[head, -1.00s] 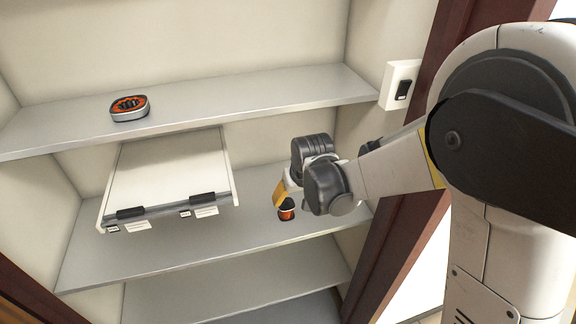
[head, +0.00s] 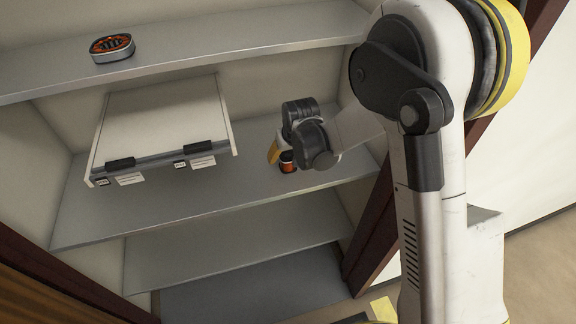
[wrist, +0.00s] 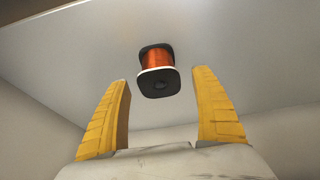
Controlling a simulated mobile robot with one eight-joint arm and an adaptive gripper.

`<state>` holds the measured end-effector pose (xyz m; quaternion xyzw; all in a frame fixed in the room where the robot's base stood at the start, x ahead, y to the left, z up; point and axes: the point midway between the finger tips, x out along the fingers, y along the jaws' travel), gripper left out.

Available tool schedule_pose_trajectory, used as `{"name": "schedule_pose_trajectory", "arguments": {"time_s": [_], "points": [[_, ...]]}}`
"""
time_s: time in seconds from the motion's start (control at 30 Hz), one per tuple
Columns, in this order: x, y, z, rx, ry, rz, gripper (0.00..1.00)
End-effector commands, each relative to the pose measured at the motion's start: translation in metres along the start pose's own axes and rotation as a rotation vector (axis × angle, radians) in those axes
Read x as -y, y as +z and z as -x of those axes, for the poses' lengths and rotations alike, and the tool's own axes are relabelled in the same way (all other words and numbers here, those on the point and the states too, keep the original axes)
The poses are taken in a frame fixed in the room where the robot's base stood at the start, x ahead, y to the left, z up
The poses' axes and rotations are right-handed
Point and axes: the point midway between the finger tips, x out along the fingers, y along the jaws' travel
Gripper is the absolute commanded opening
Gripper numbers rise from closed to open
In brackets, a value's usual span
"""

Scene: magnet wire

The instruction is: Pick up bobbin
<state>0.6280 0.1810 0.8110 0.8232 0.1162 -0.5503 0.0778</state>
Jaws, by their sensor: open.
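The bobbin is a small spool with black end flanges and copper-orange wire. In the wrist view the bobbin (wrist: 157,71) stands on a grey shelf, just beyond the fingertips and between their lines. My gripper (wrist: 163,77) has two yellow fingers spread wide, with nothing between them. In the head view the bobbin (head: 288,162) is on the middle shelf, partly hidden by my gripper (head: 274,152), which is close beside it on the left.
A white box-like case (head: 160,125) with dark latches sits on the middle shelf (head: 150,211), left of the bobbin. The lower shelf (head: 230,240) looks empty.

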Motion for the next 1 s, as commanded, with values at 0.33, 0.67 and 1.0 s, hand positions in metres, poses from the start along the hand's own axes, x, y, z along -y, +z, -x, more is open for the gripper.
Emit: {"name": "schedule_pose_trajectory", "arguments": {"time_s": [0.33, 0.67, 1.0], "points": [[0.0, 0.0, -0.005, 0.0, 0.0, 0.0, 0.49], [0.0, 0.0, -0.005, 0.0, 0.0, 0.0, 0.07], [0.0, -0.011, 0.021, 0.0, 0.0, 0.0, 0.07]]}}
